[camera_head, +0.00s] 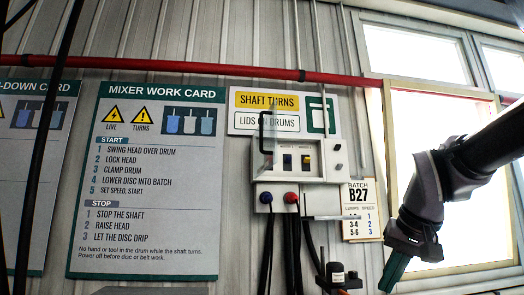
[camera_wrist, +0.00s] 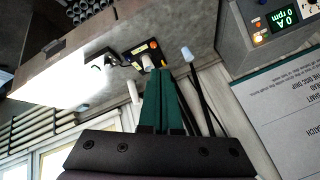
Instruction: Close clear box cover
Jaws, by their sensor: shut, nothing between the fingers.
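A white switch box (camera_head: 312,160) is on the ribbed wall in the head view, with dark switches and a yellow label on its face. A clear cover (camera_head: 268,145) with a dark handle stands out at its left side, seen nearly edge-on, so the box face is uncovered. My gripper (camera_head: 388,284) is low and to the right of the box, apart from it, pointing down. Its green fingers are together and empty, and they also show in the wrist view (camera_wrist: 163,90). I cannot make out the clear cover for certain in the wrist view.
Blue and red round connectors (camera_head: 291,197) with hanging black cables sit under the box. A red pipe (camera_head: 200,70) runs above. A batch sign (camera_head: 361,210) and a bright window (camera_head: 440,130) are to the right. The wrist view shows a display panel (camera_wrist: 280,25).

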